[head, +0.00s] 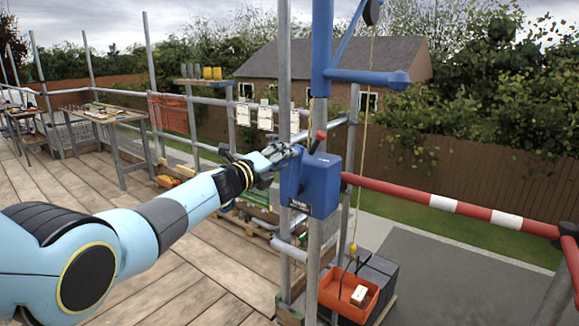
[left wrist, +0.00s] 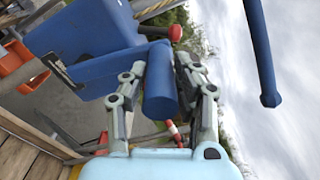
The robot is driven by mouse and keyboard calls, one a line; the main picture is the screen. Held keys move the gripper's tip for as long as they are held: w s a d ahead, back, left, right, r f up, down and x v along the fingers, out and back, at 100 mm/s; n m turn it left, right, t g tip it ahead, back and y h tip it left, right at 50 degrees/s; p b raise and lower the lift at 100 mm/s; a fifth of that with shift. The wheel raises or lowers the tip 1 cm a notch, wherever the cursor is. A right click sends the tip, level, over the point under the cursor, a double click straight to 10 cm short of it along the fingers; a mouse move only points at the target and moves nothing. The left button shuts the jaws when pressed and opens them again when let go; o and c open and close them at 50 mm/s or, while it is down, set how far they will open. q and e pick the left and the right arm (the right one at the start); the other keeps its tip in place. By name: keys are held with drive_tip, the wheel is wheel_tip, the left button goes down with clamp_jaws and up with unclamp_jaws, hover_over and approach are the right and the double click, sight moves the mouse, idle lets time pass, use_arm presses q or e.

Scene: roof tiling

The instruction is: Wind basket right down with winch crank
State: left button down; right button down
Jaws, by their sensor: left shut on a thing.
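The blue winch box (head: 320,185) is fixed to a scaffold pole in the head view, with a red-knobbed lever (head: 320,136) at its top. My left gripper (head: 290,153) is at the box's left side. In the left wrist view my left gripper (left wrist: 160,62) is shut around the blue cylindrical crank handle (left wrist: 160,100), close to the winch box (left wrist: 85,35). The red knob (left wrist: 175,33) shows beyond the fingers. The orange basket (head: 338,296) hangs low on a rope with a yellow hook (head: 352,249) and holds a pale block. I cannot tell whether it touches anything below.
A blue hoist arm (head: 370,76) with a pulley stands above the winch. A red-and-white barrier rail (head: 450,205) runs to the right. Dark grey blocks (head: 376,268) stand behind the basket. Workbenches (head: 110,113) stand at the left on the plank deck, which has free room.

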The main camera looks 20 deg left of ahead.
use_arm(q)
drive_tip(key=shift+w+a+r, duration=0.15)
drive_tip(key=shift+w+a, duration=0.05)
drive_tip(key=shift+a, duration=0.3)
drive_tip(key=shift+w+a+r, duration=0.1)
drive_tip(key=shift+w+a, duration=0.05)
drive_tip(key=shift+a, duration=0.3)
drive_tip(key=c, duration=1)
unclamp_jaws()
drive_tip(key=shift+f, duration=0.1)
drive_tip(key=shift+s+f, duration=0.1)
drive_tip(key=shift+f, duration=0.05)
drive_tip(key=v, duration=1.2)
